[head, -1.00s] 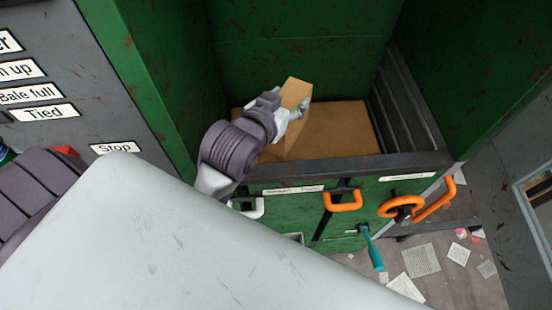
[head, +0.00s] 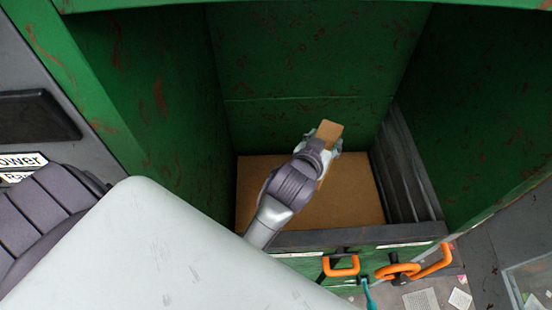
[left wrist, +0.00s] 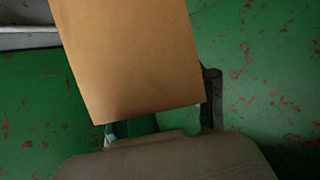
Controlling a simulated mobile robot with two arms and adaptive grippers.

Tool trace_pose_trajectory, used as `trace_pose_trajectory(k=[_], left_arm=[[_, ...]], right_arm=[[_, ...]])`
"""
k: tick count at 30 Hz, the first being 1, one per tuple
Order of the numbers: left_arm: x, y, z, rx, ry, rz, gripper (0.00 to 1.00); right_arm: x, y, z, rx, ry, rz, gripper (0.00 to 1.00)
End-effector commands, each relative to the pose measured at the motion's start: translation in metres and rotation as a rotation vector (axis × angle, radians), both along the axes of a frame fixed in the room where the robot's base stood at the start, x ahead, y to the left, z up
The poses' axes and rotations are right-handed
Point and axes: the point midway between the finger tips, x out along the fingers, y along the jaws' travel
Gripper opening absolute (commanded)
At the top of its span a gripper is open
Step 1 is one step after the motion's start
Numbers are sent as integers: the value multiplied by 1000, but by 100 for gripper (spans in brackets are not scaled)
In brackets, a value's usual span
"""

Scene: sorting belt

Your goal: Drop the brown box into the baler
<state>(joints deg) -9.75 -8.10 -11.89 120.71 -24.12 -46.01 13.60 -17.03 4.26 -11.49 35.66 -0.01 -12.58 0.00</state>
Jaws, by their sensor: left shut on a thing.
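The brown box (head: 331,131) is held in my left gripper (head: 328,146), inside the open green baler (head: 300,60). In the head view the gripper and wrist hide much of the box. In the left wrist view the box (left wrist: 130,60) fills the upper middle, with parts of the gripper fingers (left wrist: 160,126) at its lower end. The box appears above the brown layer (head: 260,185) on the baler's floor; I cannot tell the gap exactly. My right gripper is not in view.
The baler's dark front edge (head: 350,237) lies under my left arm. Orange handles (head: 341,266) are on its front. A ribbed dark panel (head: 405,165) lines the right side. Papers (head: 421,300) lie on the floor at the lower right.

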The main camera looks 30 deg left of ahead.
Motion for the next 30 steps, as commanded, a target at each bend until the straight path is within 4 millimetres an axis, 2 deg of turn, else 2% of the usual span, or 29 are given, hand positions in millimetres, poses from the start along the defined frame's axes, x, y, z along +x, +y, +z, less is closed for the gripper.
trace_pose_trajectory(k=[2, 10, 18, 29, 30], left_arm=[[1, -2, 1, 2, 1, -1, 31], [1, -2, -29, 2, 3, -1, 31], [1, -2, -54, 2, 1, 0, 31], [1, -2, -59, 2, 0, -1, 31], [1, -2, -59, 2, 0, -1, 58]], right_arm=[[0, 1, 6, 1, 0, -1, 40], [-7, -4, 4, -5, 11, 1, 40], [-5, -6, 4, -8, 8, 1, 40], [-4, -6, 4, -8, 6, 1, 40], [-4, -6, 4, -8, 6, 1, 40]])
